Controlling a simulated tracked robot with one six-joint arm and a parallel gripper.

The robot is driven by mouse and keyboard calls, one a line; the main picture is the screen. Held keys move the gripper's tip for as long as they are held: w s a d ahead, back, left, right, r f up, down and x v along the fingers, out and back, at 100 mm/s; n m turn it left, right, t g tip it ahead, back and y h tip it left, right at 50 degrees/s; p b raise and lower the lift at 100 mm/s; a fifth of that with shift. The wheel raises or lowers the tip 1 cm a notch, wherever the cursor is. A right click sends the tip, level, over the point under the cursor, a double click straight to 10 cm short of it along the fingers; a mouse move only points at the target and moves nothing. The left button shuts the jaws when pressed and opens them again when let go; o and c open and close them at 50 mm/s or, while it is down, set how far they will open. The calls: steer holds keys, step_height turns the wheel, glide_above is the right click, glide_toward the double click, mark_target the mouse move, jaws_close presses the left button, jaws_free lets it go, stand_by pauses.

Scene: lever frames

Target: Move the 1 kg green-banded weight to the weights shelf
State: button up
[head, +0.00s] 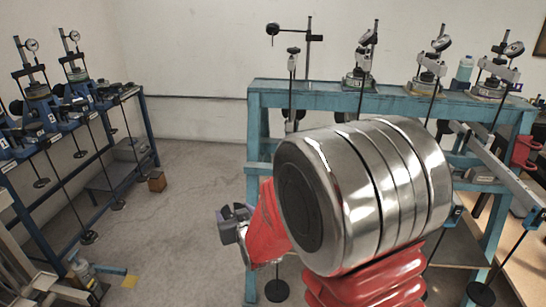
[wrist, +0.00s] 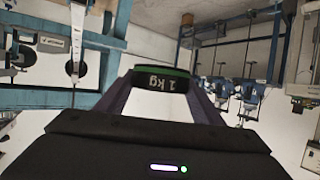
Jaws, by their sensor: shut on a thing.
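In the wrist view, the weight (wrist: 161,82) is a dark block with a green band along its edge and the marking "1 kg", which appears upside down. It sits between the two fingers of my gripper (wrist: 160,76), which is shut on it. In the head view my gripper (head: 235,223) shows small at the end of my red arm, left of the teal frame and in front of the grey floor. My large metal arm joint covers much of the middle. The weight cannot be made out there. I cannot tell which surface is the weights shelf.
A teal frame (head: 300,92) with several dial gauges and hanging rods stands at the right. A blue frame (head: 120,95) with similar lever devices stands along the left wall. A small brown box (head: 157,181) is on the floor (head: 190,215), which is mostly clear between the frames.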

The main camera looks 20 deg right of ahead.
steer(key=s+f, duration=0.4)
steer(key=f, duration=0.1)
steer(key=shift+s+f, duration=0.15)
stand_by(0.3)
